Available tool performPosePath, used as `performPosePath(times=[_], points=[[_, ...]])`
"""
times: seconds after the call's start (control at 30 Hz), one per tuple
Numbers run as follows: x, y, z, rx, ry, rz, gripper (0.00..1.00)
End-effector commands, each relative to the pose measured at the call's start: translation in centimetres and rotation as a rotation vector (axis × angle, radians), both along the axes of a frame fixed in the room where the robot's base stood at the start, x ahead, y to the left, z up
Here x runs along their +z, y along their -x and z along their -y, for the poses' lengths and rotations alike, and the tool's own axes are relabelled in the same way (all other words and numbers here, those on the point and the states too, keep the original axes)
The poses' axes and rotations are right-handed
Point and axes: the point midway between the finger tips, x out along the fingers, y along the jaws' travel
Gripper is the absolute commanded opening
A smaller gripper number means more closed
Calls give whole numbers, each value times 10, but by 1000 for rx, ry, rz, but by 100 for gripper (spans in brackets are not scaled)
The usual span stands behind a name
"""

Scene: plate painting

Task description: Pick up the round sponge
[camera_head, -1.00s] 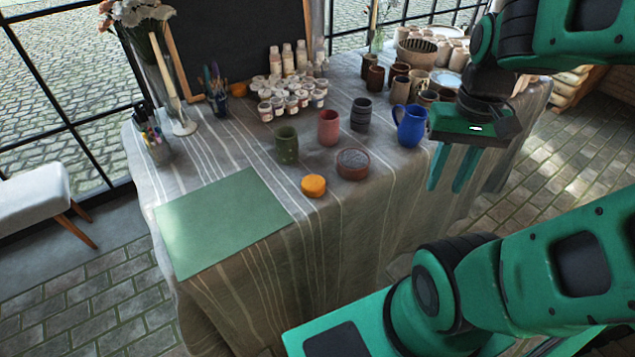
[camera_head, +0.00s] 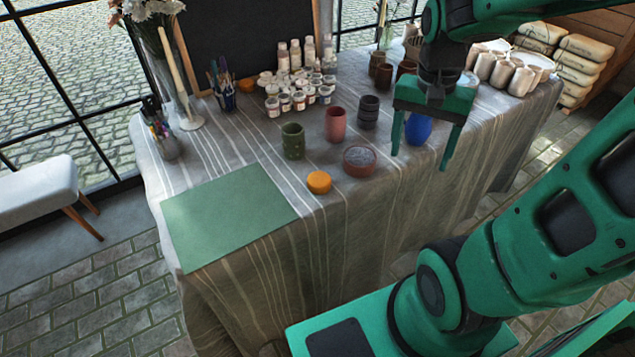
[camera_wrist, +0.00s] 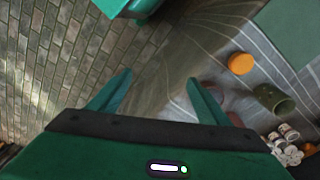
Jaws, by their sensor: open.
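The round orange sponge (camera_head: 319,182) lies on the striped tablecloth near the table's front edge, just right of the green mat (camera_head: 226,217). In the wrist view the sponge (camera_wrist: 240,63) shows at the upper right, beyond and to the right of the fingertips. My gripper (camera_head: 420,160) is open and empty, pointing down, to the right of the sponge and apart from it. It hangs in front of the blue pitcher (camera_head: 418,128) and partly hides it. In the wrist view the two fingers of my gripper (camera_wrist: 160,80) are spread wide with nothing between them.
A terracotta bowl (camera_head: 359,160) stands between the sponge and my gripper. Behind it are a green cup (camera_head: 293,141), a pink cup (camera_head: 336,125) and a dark cup (camera_head: 368,111). Paint jars (camera_head: 299,98) crowd the back. The mat is bare.

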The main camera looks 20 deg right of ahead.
Motion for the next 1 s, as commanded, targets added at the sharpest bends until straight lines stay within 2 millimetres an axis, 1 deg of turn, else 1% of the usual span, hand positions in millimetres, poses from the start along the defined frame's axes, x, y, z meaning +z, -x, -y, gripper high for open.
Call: performPosePath(times=[0.03,0.1,0.17,0.2,0.27,0.3,0.4,0.5,0.6,0.7,0.77,1.0], points=[[-5,-19,-8,-49,7,-3,71],[-13,-46,-21,-136,13,5,71],[-20,-68,-35,-210,15,14,71],[-26,-82,-45,-260,13,19,71],[-36,-103,-61,-335,6,27,71],[-42,-115,-72,-383,1,31,71],[-58,-141,-100,-495,-18,38,71],[-70,-159,-124,-582,-39,39,71],[-78,-168,-139,-640,-52,37,71],[-84,-173,-146,-668,-59,37,71],[-89,-173,-147,-674,-60,35,71],[-124,-173,-147,-673,-58,35,71]])
